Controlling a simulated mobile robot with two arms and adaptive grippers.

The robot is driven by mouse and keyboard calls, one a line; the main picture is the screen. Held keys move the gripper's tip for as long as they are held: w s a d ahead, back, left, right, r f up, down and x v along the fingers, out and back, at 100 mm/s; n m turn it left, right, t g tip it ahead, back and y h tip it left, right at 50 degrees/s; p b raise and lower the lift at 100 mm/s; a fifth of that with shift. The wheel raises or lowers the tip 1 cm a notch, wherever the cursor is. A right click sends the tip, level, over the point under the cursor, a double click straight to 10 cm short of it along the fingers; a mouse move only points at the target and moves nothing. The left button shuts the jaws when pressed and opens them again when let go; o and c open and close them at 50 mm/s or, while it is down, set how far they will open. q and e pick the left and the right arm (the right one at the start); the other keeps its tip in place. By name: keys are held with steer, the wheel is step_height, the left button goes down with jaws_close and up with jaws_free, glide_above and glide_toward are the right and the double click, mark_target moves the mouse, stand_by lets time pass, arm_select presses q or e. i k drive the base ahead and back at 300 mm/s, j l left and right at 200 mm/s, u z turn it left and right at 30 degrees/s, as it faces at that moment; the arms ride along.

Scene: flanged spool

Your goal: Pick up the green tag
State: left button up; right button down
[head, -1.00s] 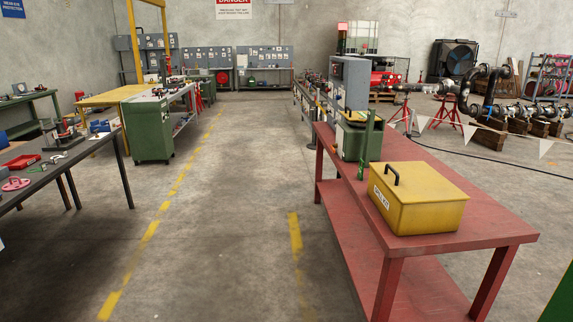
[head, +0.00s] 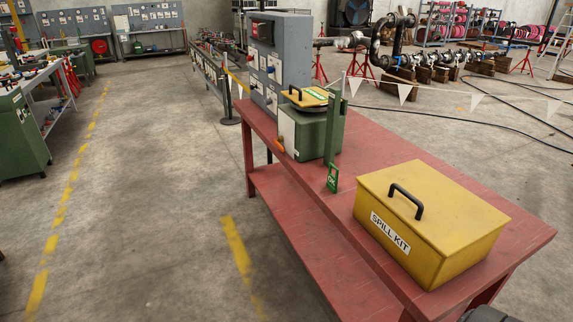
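A small green tag (head: 333,179) with a white symbol shows in the head view. It is at the lower end of a narrow upright green post (head: 333,125), over the left side of the red table (head: 465,190). I cannot tell whether it hangs from the post or leans on it. Neither of my grippers can be made out. A dark rounded shape is cut off at the bottom right edge, and I cannot tell what it is.
A yellow spill kit box (head: 430,225) with a black handle stands on the table's near end. A green and grey box (head: 311,130) and a grey control panel (head: 275,60) stand behind the tag. The floor left of the table is clear, with yellow lines.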

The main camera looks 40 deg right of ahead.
mark_target(332, 184)
steer(key=i+z, duration=0.35)
steer(key=i+j+z, duration=0.4)
steer(key=i, duration=0.15)
steer(key=i+j+z, duration=0.2)
steer(key=i+z, duration=0.15)
steer(key=i, duration=0.05)
